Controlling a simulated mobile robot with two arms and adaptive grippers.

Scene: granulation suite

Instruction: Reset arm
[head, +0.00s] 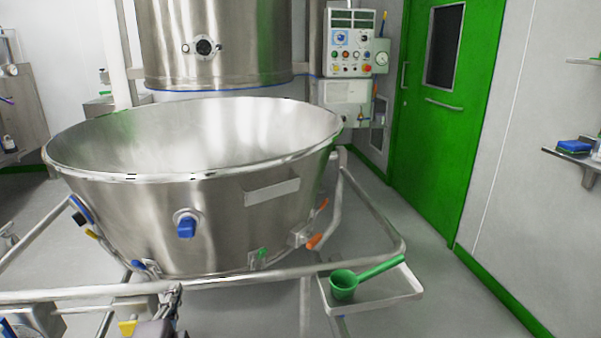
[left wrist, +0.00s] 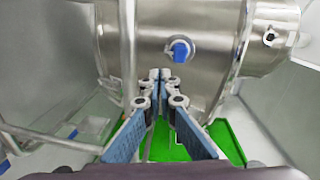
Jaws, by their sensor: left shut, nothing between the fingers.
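My left gripper (left wrist: 160,75) shows large in the left wrist view. Its two fingers with blue pads come together at the tips, shut with nothing between them. It points toward the side of a big steel bowl (left wrist: 210,85), below and left of a blue knob (left wrist: 181,51). I cannot tell the exact gap between fingertips and steel. My right gripper is not in either view.
The wide steel bowl (head: 110,205) stands in a tubular frame (head: 375,215). A green scoop (head: 344,285) lies on a small tray (head: 410,293) at the frame's right. A control panel (head: 350,45) and green door (head: 440,130) are behind. Floor at right is clear.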

